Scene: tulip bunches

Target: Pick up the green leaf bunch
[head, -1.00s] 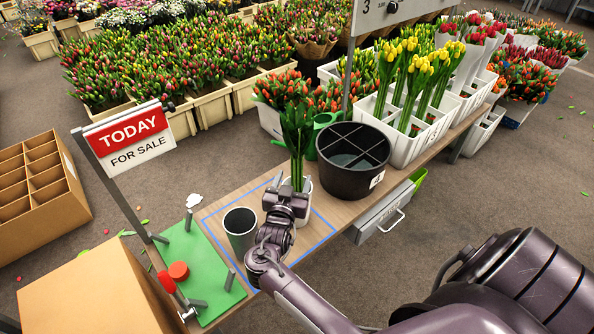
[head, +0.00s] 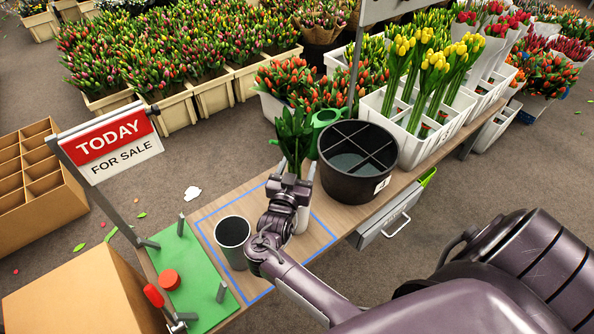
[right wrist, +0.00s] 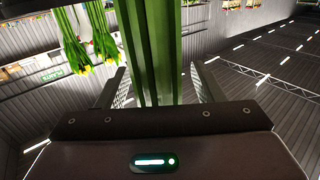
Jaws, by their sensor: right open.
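The green leaf bunch (head: 294,133) stands upright in a white pot (head: 301,219) on the wooden table, just left of the black divided bucket. In the head view my right gripper (head: 288,181) is in front of the bunch at stem height, and my wrist covers much of the pot. In the right wrist view the green stems (right wrist: 158,45) rise between the two fingers of my right gripper (right wrist: 159,84). The fingers are open, with gaps visible beside the stems. My left gripper is not in view.
The black bucket (head: 350,182) stands close on the right, with white crates of yellow tulips (head: 436,62) beyond it. A grey cup (head: 233,232) stands left of my wrist. A green board (head: 190,270) with pegs and a sign (head: 109,143) are farther left.

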